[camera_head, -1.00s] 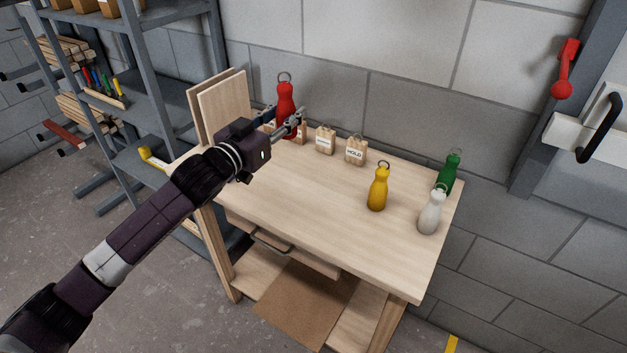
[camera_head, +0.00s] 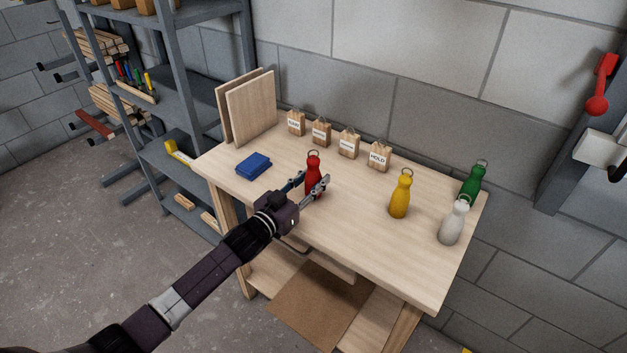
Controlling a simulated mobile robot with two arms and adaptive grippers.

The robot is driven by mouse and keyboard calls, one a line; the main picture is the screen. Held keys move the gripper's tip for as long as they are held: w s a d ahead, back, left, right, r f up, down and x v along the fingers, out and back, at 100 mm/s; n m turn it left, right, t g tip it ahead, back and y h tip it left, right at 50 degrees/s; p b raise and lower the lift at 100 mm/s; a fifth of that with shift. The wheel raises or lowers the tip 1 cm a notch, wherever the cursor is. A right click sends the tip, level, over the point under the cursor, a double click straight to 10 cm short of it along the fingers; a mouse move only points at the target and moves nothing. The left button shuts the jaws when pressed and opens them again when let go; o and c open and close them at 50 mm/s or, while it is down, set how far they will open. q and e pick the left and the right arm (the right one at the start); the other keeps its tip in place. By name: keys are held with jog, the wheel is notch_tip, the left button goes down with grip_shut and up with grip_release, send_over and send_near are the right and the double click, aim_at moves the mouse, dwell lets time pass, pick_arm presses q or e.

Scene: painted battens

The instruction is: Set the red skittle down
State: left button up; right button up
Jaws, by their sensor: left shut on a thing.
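My right gripper is not in view.
A yellow skittle (camera_head: 400,196), a white skittle (camera_head: 453,224) and a green skittle (camera_head: 473,182) stand to the right. A blue block (camera_head: 253,166) lies to the left. Several labelled wooden blocks, one of them the HOLD block (camera_head: 379,158), line the back. Boards (camera_head: 252,108) stand at back left.

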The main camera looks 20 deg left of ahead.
pick_arm(q)
jog(key=shift+f, duration=0.15)
jog(key=shift+f, duration=0.2)
jog(key=o, duration=1)
jog(key=shift+r, duration=0.1)
jog(key=shift+r, duration=0.15)
jog(key=b+v, duration=0.1)
jog(key=v, duration=0.9)
jog(key=shift+s+a, duration=0.1)
jog(key=shift+s, duration=0.25)
jog(key=shift+s+a, duration=0.25)
jog(key=shift+s, duration=0.35)
